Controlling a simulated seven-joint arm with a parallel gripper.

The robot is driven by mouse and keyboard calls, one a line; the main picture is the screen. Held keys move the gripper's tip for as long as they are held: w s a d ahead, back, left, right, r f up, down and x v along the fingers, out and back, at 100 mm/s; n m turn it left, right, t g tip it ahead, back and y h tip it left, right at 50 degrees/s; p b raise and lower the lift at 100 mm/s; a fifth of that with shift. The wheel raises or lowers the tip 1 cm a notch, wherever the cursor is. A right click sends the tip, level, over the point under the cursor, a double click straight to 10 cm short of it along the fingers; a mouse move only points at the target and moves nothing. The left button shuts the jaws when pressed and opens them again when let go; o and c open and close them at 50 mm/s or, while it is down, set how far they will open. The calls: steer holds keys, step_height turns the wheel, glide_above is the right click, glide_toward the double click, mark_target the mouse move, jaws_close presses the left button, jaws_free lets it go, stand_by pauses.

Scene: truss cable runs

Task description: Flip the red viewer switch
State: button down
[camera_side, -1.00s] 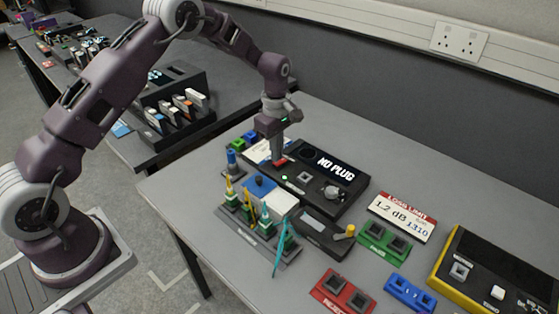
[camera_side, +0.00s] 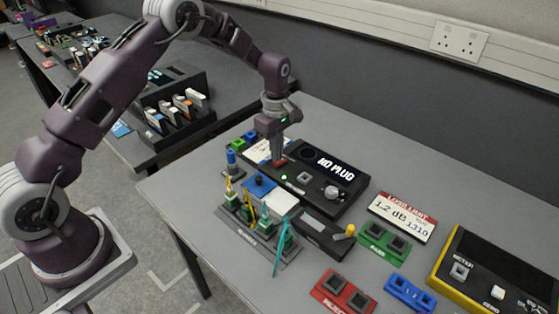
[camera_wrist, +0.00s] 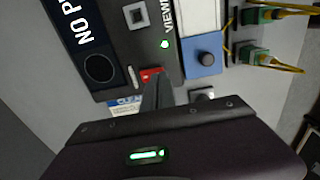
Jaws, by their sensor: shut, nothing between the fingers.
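The red viewer switch (camera_wrist: 150,76) sits on the black viewer box (camera_side: 318,205), at its left end in the side view, and it also shows there as a small red piece (camera_side: 280,162). My gripper (camera_side: 277,160) is shut and empty, pointing down at the switch. In the wrist view my gripper's fingertips (camera_wrist: 157,84) are at the switch and hide part of it. I cannot tell whether they touch it. The box's display reads "NO PLUG" (camera_side: 335,168), and a green light (camera_wrist: 165,43) glows beside the "VIEWER" label.
A loss limit sign (camera_side: 402,217), green (camera_side: 382,243), red (camera_side: 343,293) and blue (camera_side: 410,293) button blocks and a yellow-edged meter (camera_side: 480,275) lie to the right.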

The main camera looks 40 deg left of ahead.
steer(key=shift+f, duration=0.8)
steer(key=shift+r, duration=3.55)
steer(key=s+d+r+m+t, duration=0.1)
steer(key=s+r+m, duration=0.3)
steer(key=s+r, duration=0.45)
steer(key=s+d+r+m+t, duration=0.2)
steer(key=s+r+m, duration=0.3)
steer(key=r, duration=0.6)
steer(key=s+d+r+m+t, duration=0.1)
steer(key=s+m, duration=0.8)
steer(key=s, duration=1.2)
steer(key=shift+t, duration=0.8)
